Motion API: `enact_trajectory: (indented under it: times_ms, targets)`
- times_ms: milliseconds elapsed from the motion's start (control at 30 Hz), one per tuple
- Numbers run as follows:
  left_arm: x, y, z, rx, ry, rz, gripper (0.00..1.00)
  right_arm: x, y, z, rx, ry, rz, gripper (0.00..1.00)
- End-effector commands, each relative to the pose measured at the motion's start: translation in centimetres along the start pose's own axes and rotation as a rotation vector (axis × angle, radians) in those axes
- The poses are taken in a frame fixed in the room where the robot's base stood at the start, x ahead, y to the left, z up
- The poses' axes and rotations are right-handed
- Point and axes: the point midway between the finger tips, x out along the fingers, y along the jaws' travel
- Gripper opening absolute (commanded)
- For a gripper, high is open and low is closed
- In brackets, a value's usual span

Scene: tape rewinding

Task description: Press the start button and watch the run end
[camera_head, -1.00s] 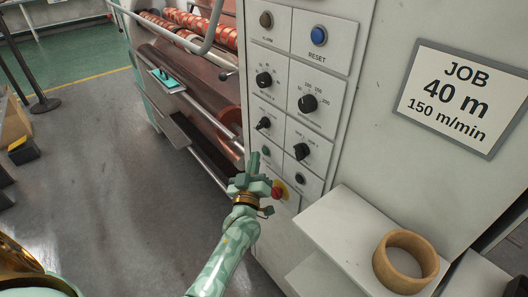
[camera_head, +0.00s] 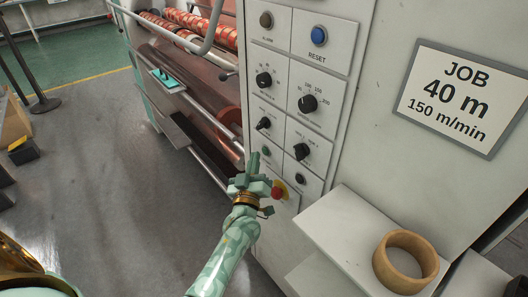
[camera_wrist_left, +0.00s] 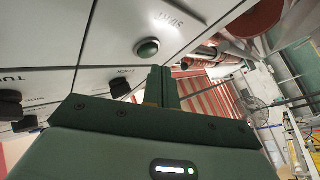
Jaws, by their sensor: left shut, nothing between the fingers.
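The green start button (camera_head: 266,150) sits on the pale control panel (camera_head: 283,75), low in its left column. In the left wrist view the button (camera_wrist_left: 147,48) shows as a green dome in a metal ring beside its upside-down label. My left gripper (camera_head: 253,161) is shut and empty, its fingers pointing up just left of and below the button. In the left wrist view the shut fingertips (camera_wrist_left: 161,72) lie just below and right of the button, with a small visible gap. My right gripper is not in view. The job sign (camera_head: 460,98) reads 40 m, 150 m/min.
A red knob (camera_head: 277,193) on a yellow plate is close right of my left gripper. Several black dials are above the button, and a blue reset button (camera_head: 319,36) is higher. A tape ring (camera_head: 405,262) rests on the shelf (camera_head: 340,232). Machine rollers (camera_head: 192,62) stand left of the panel.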

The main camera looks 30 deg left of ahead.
Motion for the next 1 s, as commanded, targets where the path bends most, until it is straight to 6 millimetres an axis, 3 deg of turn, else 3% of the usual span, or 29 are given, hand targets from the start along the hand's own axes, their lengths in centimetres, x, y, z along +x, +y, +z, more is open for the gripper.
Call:
enact_trajectory:
  times_ms: [1000]
  targets:
    - [0.59, 0.45, 0.39, 0.0, 0.0, 0.0, 0.0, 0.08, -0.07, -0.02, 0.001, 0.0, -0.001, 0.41]
